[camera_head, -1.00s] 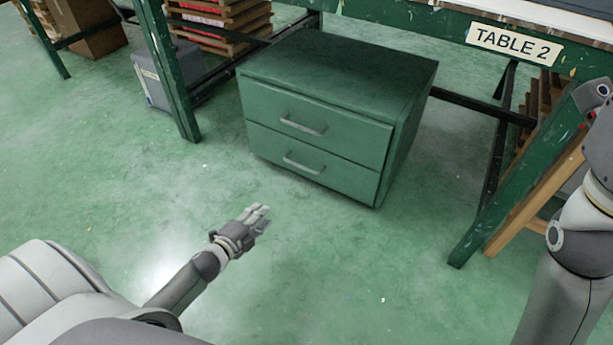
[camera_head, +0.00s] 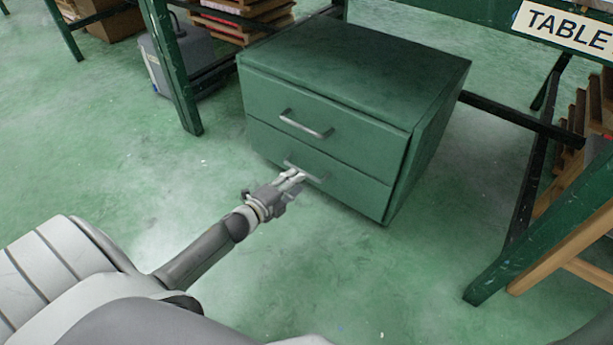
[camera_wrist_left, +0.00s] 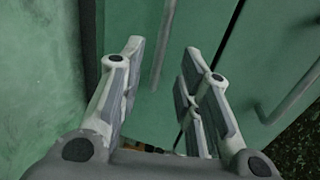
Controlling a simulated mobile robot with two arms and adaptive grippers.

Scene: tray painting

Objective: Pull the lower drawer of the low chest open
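The low green chest (camera_head: 345,60) has two drawers. The lower drawer (camera_head: 345,185) and the upper drawer (camera_head: 350,125) both look shut. The lower drawer's grey bar handle (camera_head: 315,178) is partly hidden behind my left gripper (camera_head: 294,176), which is at its left part. In the left wrist view, my left gripper (camera_wrist_left: 163,60) is open, with the lower handle (camera_wrist_left: 160,55) in line with the gap between its fingers. I cannot tell whether they touch it. The upper drawer's handle (camera_wrist_left: 290,95) is at the right there. My right gripper is out of view.
A green table leg (camera_head: 172,70) stands left of the chest, and another leg (camera_head: 540,235) stands to its right. A grey box (camera_head: 165,65) and stacked wooden trays (camera_head: 245,20) are behind at left. The floor (camera_head: 330,265) before the chest is clear.

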